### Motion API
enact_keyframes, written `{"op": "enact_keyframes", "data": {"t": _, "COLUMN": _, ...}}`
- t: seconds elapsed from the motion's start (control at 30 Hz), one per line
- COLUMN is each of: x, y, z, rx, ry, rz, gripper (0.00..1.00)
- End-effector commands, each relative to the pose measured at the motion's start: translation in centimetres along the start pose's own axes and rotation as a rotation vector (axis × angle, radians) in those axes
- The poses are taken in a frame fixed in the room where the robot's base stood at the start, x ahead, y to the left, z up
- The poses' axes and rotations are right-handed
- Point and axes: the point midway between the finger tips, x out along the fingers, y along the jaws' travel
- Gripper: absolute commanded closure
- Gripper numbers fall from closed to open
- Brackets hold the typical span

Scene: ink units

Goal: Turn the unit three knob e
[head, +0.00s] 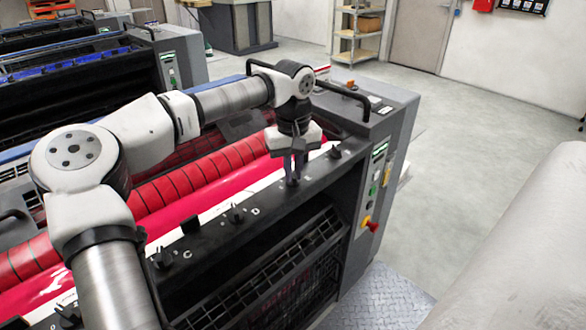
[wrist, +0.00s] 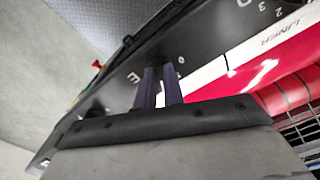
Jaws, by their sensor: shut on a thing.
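My gripper (head: 293,172) points down at the dark front rail (head: 215,235) of the nearest ink unit, near the letter E. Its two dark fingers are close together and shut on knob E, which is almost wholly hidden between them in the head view. In the wrist view the fingers (wrist: 160,88) reach the rail beside the printed E and a 0 mark. The knob's pointer and angle cannot be made out.
Knob D (head: 237,213) and knob C (head: 163,258) stand to the left on the same rail, another knob (head: 335,153) to the right. A red roller (head: 190,180) lies behind. A red stop button (head: 369,224) sits on the end panel. Open floor (head: 455,130) lies right.

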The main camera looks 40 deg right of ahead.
Motion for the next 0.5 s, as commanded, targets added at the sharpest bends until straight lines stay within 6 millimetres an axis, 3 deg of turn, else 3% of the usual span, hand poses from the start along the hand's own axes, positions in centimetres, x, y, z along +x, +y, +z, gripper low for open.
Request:
{"op": "enact_keyframes", "data": {"t": 0.27, "x": -0.06, "y": 0.04, "z": -0.02, "rx": -0.039, "ry": 0.0, "rz": 0.001, "gripper": 1.0}}
{"op": "enact_keyframes", "data": {"t": 0.5, "x": -0.08, "y": 0.09, "z": -0.07, "rx": -0.177, "ry": 0.0, "rz": 0.001, "gripper": 1.0}}
